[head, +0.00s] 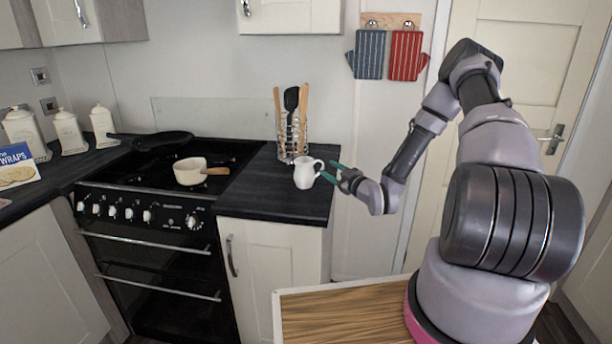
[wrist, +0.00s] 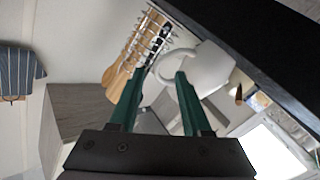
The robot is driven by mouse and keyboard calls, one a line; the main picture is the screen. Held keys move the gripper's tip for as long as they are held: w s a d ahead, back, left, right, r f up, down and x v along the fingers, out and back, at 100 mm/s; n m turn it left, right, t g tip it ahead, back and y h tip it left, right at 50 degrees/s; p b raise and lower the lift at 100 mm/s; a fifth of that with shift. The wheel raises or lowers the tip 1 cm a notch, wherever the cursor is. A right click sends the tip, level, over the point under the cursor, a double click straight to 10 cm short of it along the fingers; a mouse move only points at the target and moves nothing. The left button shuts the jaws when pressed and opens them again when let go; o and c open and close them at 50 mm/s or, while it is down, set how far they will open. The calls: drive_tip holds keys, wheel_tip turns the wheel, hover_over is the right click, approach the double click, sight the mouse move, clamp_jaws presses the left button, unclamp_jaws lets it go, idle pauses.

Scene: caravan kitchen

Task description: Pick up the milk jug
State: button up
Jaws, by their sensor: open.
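The white milk jug (head: 304,175) stands upright on the dark counter to the right of the hob, with its handle on the right. My gripper (head: 335,174) has green fingers and is just right of the jug, at about its height. In the wrist view, my gripper (wrist: 157,74) is open, with the jug (wrist: 210,68) beyond the right finger. The jug's handle lies around the fingertips, and the right fingertip overlaps it in the picture. I cannot tell whether they touch.
A wire utensil holder (head: 291,137) with wooden and black tools stands close behind the jug. A cream saucepan (head: 190,171) is on the hob (head: 150,160) to the left. Blue and red oven mitts (head: 388,54) hang on the wall. The counter's right edge is near my gripper.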

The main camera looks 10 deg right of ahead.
sight(322, 162)
drive_tip(key=x, duration=0.5)
drive_tip(key=shift+w+r, duration=0.15)
drive_tip(key=shift+r, duration=0.2)
clamp_jaws()
idle(1.1)
